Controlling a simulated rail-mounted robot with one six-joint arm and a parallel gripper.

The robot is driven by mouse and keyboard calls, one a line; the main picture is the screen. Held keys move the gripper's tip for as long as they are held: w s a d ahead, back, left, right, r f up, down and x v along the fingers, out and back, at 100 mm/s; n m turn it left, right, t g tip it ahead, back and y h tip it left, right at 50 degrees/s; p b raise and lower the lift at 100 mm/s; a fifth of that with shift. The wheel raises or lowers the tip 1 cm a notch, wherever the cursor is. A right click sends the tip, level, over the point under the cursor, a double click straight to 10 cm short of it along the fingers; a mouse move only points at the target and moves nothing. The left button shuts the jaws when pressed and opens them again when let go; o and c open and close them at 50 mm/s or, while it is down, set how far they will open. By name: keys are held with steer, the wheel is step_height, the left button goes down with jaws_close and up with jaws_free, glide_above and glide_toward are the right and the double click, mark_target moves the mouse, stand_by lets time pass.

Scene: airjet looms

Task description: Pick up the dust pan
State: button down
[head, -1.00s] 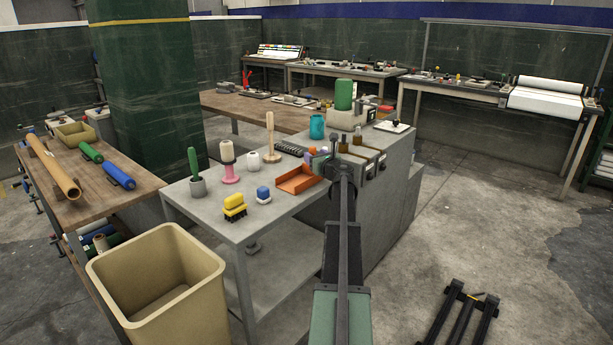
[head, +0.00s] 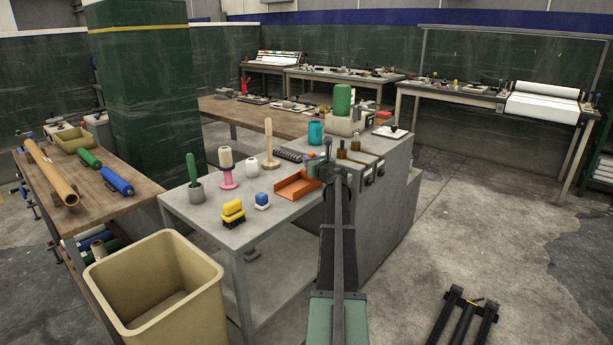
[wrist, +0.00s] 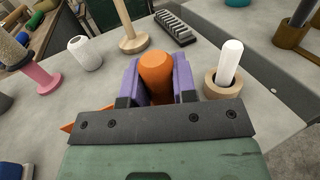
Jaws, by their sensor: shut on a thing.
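The orange dust pan (head: 297,187) rests on or just above the grey table, near the cabinet with the bottles. Its handle (wrist: 156,72) shows in the wrist view between the purple fingers of my gripper (wrist: 157,80). My gripper is shut on this handle. In the head view my gripper (head: 319,168) is at the back right end of the pan, partly hidden by my arm. Most of the pan's tray is hidden in the wrist view behind the gripper's mount, with an orange corner (wrist: 70,127) showing at the left. I cannot tell whether the pan still touches the table.
A yellow brush (head: 233,211), a blue-topped brush (head: 262,200), a pink-based spool (head: 227,166) and a wooden spindle (head: 268,145) stand on the table. A white peg in a wooden ring (wrist: 226,72) is close right of my gripper. A beige bin (head: 157,285) stands in front.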

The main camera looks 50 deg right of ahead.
steer(key=shift+r, duration=0.1)
step_height(320, 180, up, 20)
steer(key=p, duration=2)
